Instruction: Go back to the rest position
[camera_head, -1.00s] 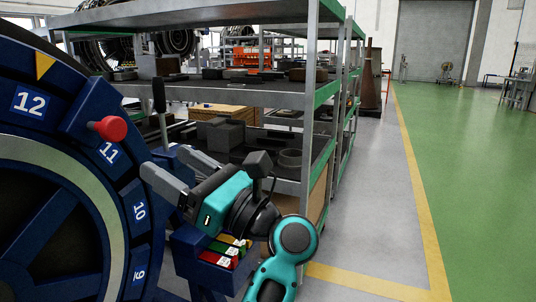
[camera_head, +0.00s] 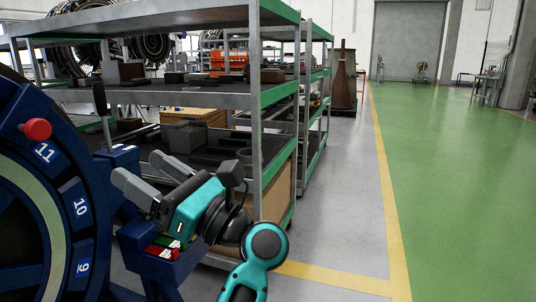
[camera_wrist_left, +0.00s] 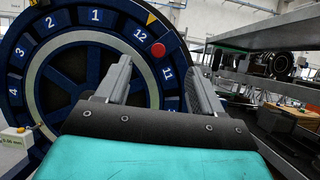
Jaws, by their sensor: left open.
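My left gripper (camera_head: 141,177) is open and empty in the head view, its two grey fingers pointing up and left toward the blue wheel. The left wrist view also shows this gripper (camera_wrist_left: 162,82), with nothing between its fingers. The big dark blue wheel (camera_head: 62,236) with numbered segments stands at the left edge of the head view. It also shows in the left wrist view (camera_wrist_left: 72,75), behind the fingers. A red knob (camera_head: 37,129) sits on its rim near number 11. My right gripper is in neither view.
A metal shelf rack (camera_head: 270,100) with green edges and dark parts stands behind my left arm. The green floor (camera_head: 450,180) at the right is clear.

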